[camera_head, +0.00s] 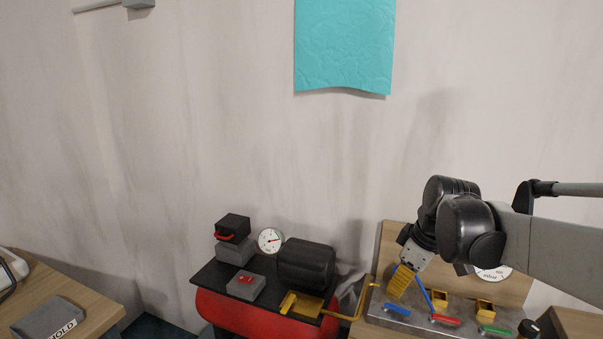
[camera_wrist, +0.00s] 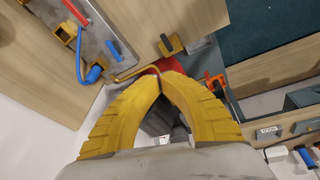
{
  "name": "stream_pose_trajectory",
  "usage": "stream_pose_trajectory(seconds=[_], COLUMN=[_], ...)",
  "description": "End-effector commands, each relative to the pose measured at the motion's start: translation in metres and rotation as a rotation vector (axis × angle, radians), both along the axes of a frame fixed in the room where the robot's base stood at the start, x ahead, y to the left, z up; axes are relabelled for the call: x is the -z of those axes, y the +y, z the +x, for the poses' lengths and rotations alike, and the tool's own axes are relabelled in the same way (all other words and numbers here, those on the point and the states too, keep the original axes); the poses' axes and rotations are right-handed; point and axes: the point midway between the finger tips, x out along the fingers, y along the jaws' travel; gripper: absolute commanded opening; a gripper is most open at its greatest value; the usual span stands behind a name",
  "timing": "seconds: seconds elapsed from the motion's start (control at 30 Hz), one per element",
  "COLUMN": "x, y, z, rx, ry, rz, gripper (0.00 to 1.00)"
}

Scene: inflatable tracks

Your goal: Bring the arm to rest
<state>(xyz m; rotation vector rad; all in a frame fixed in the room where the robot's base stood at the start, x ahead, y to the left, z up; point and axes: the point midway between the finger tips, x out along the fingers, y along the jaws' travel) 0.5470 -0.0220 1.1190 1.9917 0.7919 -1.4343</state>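My arm (camera_head: 545,240) reaches in from the right edge of the head view, its wrist bent down over the metal valve plate. My gripper (camera_head: 393,297) points down with its yellow fingers just above or in front of the left part of that plate; the exact gap is hard to tell. In the wrist view my gripper (camera_wrist: 162,74) has its two ribbed yellow fingers meeting at the tips. Nothing is visibly held between them.
The metal plate (camera_head: 455,327) carries blue, red and green handles and yellow fittings. Left of it stands a red compressor (camera_head: 240,318) with a black motor (camera_head: 306,264) and a gauge (camera_head: 270,240). A yellow pipe (camera_head: 362,304) runs close to the gripper.

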Motion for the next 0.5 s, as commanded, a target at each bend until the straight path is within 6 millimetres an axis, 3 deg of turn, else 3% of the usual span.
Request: stream_pose_trajectory(seconds=[0.03, 0.13, 0.3, 0.5], x=[-0.006, -0.014, -0.011, 0.007], y=[0.006, 0.012, 0.019, 0.022], z=[-0.022, -0.059, -0.119, -0.168], rx=[0.068, 0.227, 0.481, 0.704], ry=[-0.020, -0.065, -0.155, -0.242], rz=[0.003, 0.020, 0.081, 0.175], gripper=[0.00, 0.00, 0.00, 0.00])
